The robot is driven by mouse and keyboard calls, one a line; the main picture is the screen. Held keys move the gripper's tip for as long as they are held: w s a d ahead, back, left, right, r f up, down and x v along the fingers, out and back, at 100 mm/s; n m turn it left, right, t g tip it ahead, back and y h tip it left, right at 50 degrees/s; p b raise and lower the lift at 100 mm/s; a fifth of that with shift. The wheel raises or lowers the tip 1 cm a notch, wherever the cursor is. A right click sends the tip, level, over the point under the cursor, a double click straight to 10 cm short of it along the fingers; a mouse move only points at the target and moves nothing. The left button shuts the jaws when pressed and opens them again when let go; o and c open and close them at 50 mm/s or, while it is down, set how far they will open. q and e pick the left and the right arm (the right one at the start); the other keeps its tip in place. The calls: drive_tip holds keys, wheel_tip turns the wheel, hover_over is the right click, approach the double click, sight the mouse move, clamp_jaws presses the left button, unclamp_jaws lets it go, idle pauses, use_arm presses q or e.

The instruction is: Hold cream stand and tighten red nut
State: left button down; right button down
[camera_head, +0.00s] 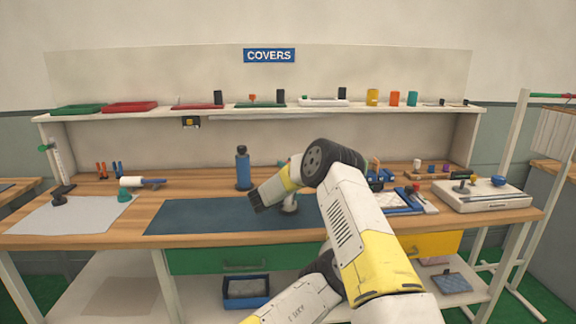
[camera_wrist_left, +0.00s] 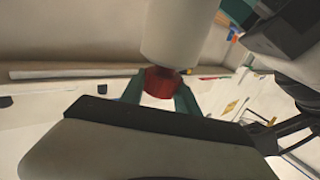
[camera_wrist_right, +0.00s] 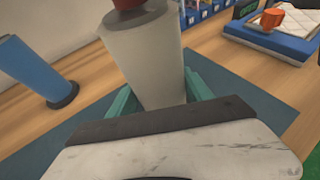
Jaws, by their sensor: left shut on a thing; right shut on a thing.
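The cream stand (camera_wrist_right: 150,62) is a pale tapered cylinder, upright in the right wrist view. My right gripper (camera_wrist_right: 158,92) is shut on it, with a teal finger on either side. The red nut (camera_wrist_right: 128,4) sits at the stand's top, cut off by the picture edge. In the left wrist view the red nut (camera_wrist_left: 160,82) is between the teal fingers of my left gripper (camera_wrist_left: 160,92), which is shut on it. The cream stand (camera_wrist_left: 180,32) meets the nut there. In the head view my arms hide much of the stand, and the right gripper's grip is hidden.
A blue bottle (camera_head: 243,170) stands left of the stand, apart from it. A dark blue mat (camera_head: 190,216) covers the middle front of the workbench. A pale mat (camera_head: 65,216) lies at left, and a white fixture board (camera_head: 500,198) at right. A shelf (camera_head: 330,109) runs behind.

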use_arm(q)
drive_tip(key=shift+m+t+h, duration=0.3)
drive_tip(key=shift+h, duration=0.1)
drive_tip(key=c, duration=0.9)
unclamp_jaws()
drive_tip(key=shift+s, duration=0.1)
drive_tip(key=v, duration=1.2)
